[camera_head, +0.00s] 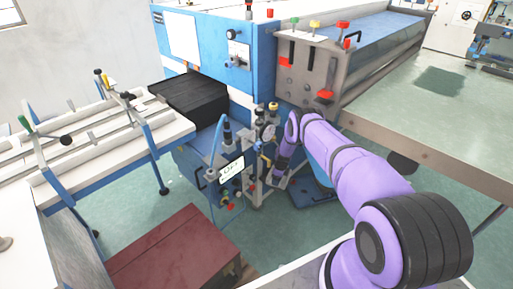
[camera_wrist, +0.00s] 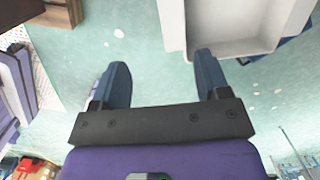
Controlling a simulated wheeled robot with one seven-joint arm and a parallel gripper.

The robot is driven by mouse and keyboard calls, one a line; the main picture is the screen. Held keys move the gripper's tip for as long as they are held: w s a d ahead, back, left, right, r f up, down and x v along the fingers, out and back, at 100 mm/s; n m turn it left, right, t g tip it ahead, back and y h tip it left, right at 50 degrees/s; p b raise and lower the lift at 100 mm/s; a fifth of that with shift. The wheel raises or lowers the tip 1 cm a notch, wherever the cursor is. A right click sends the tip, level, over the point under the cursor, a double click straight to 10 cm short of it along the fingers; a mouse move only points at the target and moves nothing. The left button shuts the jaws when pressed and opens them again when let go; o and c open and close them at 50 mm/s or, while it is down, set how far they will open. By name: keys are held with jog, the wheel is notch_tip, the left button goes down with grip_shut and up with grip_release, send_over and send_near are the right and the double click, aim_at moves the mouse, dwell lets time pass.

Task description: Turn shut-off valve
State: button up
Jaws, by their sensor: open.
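A cluster of pipe fittings (camera_head: 255,165) stands at the front of the blue machine in the head view, with a round gauge (camera_head: 266,131) and small coloured handles. A small yellow part (camera_head: 258,148) sits below the gauge; I cannot tell which part is the shut-off valve. My purple arm reaches down just right of this cluster, and the gripper end is too small there to read. In the wrist view my gripper (camera_wrist: 162,65) is open, with two dark blue fingers apart and bare floor between them. No valve handle is recognisable in the wrist view.
The blue machine (camera_head: 210,45) and a grey-green table (camera_head: 440,105) flank my arm. A white slatted bench (camera_head: 90,135) is at left, and a dark red box (camera_head: 175,250) stands in front. A pale tray-like shape (camera_wrist: 232,45) lies beyond the fingers in the wrist view.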

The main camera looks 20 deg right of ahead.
jog(key=s+d+n, duration=0.3)
jog(key=n, duration=0.1)
jog(key=n+t+y, duration=0.6)
jog(key=n+t, duration=1)
jog(key=n, duration=1.2)
send_near(260, 147)
jog(key=w, duration=0.2)
jog(key=x, duration=1.1)
jog(key=shift+s+a+r, duration=0.1)
jog(key=shift+a, duration=0.15)
jog(key=shift+m, duration=0.3)
jog(key=c, duration=0.9)
